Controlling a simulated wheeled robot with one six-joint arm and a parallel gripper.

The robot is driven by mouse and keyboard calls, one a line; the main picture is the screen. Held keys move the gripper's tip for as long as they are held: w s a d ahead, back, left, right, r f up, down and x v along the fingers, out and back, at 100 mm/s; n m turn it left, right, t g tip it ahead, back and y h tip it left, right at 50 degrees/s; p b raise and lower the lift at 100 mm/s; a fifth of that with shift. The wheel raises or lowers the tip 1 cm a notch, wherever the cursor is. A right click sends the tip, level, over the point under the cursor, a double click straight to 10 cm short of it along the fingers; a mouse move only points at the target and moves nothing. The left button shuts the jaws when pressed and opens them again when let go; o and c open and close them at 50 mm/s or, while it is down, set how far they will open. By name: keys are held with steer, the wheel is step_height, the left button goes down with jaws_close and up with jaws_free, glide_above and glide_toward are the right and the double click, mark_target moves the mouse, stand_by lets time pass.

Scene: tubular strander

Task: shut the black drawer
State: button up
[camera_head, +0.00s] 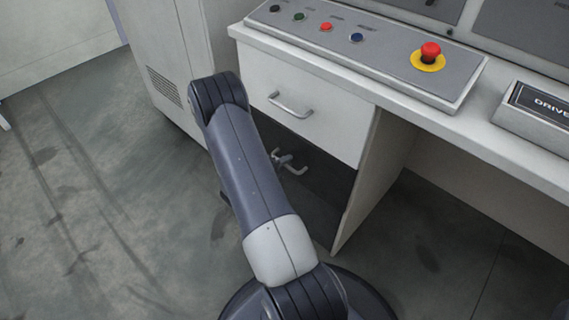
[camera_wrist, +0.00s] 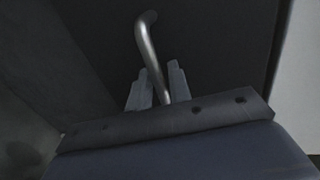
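The black drawer (camera_head: 325,190) is the dark front below the white drawer in the head view. Its bar handle (camera_head: 298,169) shows beside my gripper (camera_head: 281,158), which is mostly hidden behind my arm. I cannot tell how far the drawer stands out. In the wrist view the dark drawer front (camera_wrist: 215,45) fills the middle, and the silver handle (camera_wrist: 147,40) runs down between the fingers of my gripper (camera_wrist: 158,82). The fingers are close together, one on each side of the handle, and look shut on it.
The white drawer (camera_head: 322,118) with its own handle is right above and looks closed. A desk side panel (camera_head: 362,190) bounds the black drawer on the right. A control panel with buttons and a red emergency stop (camera_head: 430,52) lies on top. The floor (camera_head: 90,200) at left is clear.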

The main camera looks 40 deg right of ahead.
steer(key=shift+r, duration=0.15)
steer(key=w+p+v, duration=0.1)
steer(key=p+v, duration=0.1)
steer(key=v, duration=0.8)
steer(key=shift+s+a, duration=0.35)
steer(key=shift+s, duration=0.15)
steer(key=b+x, duration=0.2)
steer(key=x, duration=0.8)
steer(key=shift+s+d, duration=0.1)
steer(key=shift+d, duration=0.3)
steer(key=shift+a, duration=0.65)
